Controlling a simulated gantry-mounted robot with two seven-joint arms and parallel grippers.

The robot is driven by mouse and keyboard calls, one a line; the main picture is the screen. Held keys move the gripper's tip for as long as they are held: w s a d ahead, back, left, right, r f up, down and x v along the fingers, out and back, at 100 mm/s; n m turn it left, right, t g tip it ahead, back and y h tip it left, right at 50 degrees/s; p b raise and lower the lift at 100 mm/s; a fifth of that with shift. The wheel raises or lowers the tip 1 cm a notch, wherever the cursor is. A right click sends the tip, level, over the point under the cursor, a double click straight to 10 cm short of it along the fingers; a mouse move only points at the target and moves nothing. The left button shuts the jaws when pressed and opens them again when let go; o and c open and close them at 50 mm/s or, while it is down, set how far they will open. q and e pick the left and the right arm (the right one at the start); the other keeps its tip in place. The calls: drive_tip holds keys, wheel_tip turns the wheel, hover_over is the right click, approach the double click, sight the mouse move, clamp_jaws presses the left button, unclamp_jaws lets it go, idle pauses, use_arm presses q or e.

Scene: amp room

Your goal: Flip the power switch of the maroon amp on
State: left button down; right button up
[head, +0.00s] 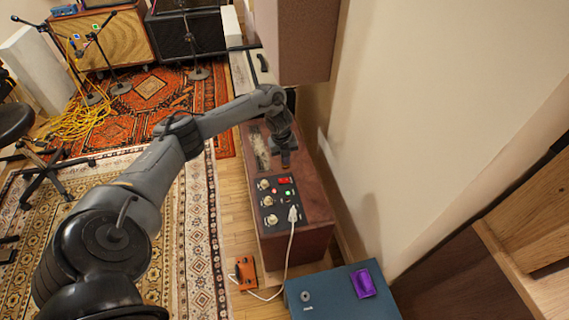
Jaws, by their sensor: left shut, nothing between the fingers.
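The maroon amp (312,208) stands on the floor against the wall, right of the middle of the head view. Its dark top panel (270,208) has several pale knobs, a red switch (285,180) and small red and green lights next to it. A white cable is plugged into the panel's near end. My left gripper (286,160) points down over the amp's top, just beyond the red switch. It is shut and empty; I cannot tell whether it touches the amp. The switch's tilt is too small to read. My right gripper is out of view.
An orange pedal (246,272) lies on the floor with the white cable running to it. A blue box (345,295) with a purple item (363,283) on it stands nearer. A brown cabinet (292,38) overhangs the amp's far end. Rugs (203,255) cover the floor at left.

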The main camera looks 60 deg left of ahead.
use_arm(q)
drive_tip(key=shift+w+d+r+p, duration=0.1)
drive_tip(key=shift+r+p, duration=0.1)
drive_tip(key=shift+r, duration=0.5)
drive_tip(key=shift+w+a+r+p, duration=0.1)
drive_tip(key=shift+r+p, duration=0.1)
drive_tip(key=shift+r, duration=0.5)
drive_tip(key=shift+w+d+r+p, duration=0.1)
drive_tip(key=shift+r+p, duration=0.1)
drive_tip(key=shift+r, duration=0.5)
